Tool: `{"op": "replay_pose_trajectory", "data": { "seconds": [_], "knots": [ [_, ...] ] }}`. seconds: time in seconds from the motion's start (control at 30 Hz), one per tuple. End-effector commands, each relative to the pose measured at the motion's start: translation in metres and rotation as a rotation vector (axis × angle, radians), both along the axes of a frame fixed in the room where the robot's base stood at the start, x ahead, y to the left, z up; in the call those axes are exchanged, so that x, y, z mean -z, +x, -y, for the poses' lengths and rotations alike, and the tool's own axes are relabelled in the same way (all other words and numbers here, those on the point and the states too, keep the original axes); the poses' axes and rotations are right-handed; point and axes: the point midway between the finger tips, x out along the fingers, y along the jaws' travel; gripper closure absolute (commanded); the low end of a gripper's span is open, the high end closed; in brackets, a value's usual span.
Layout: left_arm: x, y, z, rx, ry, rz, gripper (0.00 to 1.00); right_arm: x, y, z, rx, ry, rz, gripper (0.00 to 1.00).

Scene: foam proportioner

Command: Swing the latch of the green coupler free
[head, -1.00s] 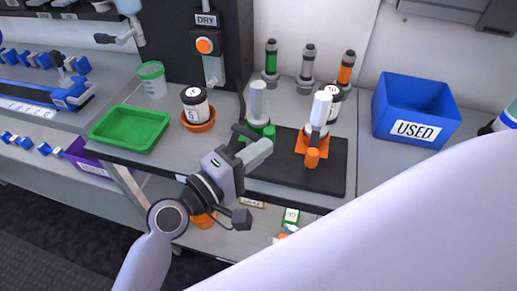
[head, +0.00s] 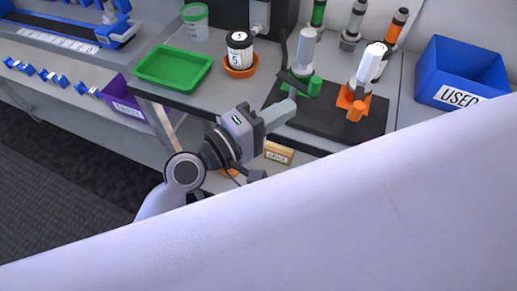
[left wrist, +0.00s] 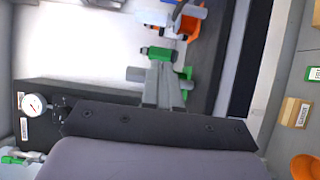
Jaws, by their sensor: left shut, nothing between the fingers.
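The green coupler (head: 305,50) stands upright on a dark mat, a pale grey cylinder with a green base and a green knob (head: 315,84). A dark bar (head: 293,80) lies low at its near left; I cannot tell if this is the latch. My left gripper (head: 289,107) is shut and empty, just in front of the coupler's base, seemingly apart from it. In the left wrist view the closed fingers (left wrist: 164,88) point at the coupler's green parts (left wrist: 158,53) and partly cover them. My right gripper is out of view.
An orange coupler (head: 370,70) stands to the right on the same mat (head: 325,122). A green tray (head: 172,69), a black-lidded jar (head: 240,48) and a blue bin (head: 460,75) stand around. My own pale arm link covers the front.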

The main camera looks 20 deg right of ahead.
Motion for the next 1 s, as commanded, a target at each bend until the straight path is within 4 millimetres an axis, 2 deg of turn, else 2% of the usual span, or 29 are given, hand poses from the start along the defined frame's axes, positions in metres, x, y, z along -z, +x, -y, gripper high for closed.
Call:
{"op": "replay_pose_trajectory", "data": {
  "seconds": [0.3, 0.5, 1.0],
  "knots": [
    [0.0, -0.042, -0.035, 0.001, 0.001, 0.0, 1.0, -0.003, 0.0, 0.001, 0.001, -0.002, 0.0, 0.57],
    [0.0, -0.059, -0.05, 0.001, 0.001, 0.0, 1.0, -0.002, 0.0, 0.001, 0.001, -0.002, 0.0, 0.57],
    [0.0, -0.065, -0.055, 0.001, 0.0, 0.0, 1.0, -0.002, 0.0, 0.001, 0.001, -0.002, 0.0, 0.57]
  ]
}}
